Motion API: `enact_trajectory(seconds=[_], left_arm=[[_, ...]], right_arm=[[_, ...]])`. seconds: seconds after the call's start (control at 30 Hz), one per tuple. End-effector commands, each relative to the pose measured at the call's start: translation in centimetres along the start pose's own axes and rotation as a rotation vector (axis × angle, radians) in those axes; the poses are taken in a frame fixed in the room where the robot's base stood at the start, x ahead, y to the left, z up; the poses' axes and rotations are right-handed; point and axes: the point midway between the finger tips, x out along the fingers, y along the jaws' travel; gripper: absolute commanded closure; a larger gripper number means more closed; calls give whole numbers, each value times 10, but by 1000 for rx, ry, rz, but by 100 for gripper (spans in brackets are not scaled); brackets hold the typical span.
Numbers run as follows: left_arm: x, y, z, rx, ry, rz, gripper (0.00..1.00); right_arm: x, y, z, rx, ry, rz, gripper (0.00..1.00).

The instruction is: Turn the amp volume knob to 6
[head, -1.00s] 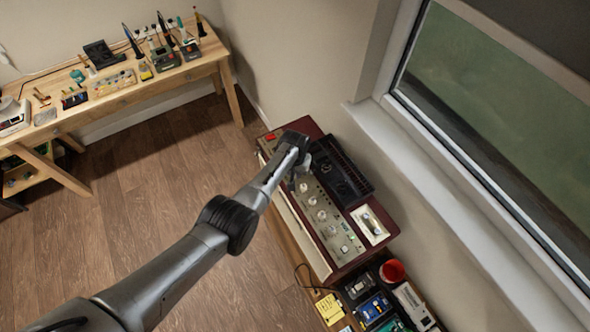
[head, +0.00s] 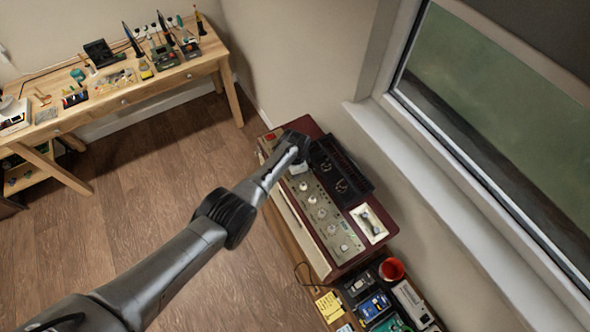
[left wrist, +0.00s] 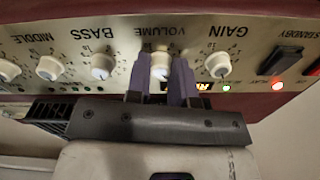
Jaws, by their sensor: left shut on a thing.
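The dark red amp (head: 352,264) stands below the window in the head view, with a row of white knobs on its panel. In the left wrist view its lettering appears upside down. The volume knob (left wrist: 160,64) sits between the bass knob (left wrist: 103,66) and the gain knob (left wrist: 218,65). My left gripper (left wrist: 160,80) is shut on the volume knob, one finger on each side. The number the knob points at is too small to read. In the head view my wrist (head: 294,146) hides the gripped knob. My right gripper is in neither view.
A black unit (head: 338,172) and a small white tray (head: 369,223) lie on the amp. A red cup (head: 391,269), a yellow note (head: 329,307) and boxed parts are nearby. The wooden workbench (head: 110,105) is at the upper left. The floor between is clear.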

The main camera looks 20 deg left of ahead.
Motion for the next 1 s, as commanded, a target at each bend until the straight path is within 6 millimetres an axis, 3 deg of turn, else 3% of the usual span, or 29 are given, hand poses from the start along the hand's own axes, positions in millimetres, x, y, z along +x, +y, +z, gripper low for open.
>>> enact_trajectory(seconds=[1.0], left_arm=[[0,0,0,911,-1,-1,100]], right_arm=[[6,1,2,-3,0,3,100]])
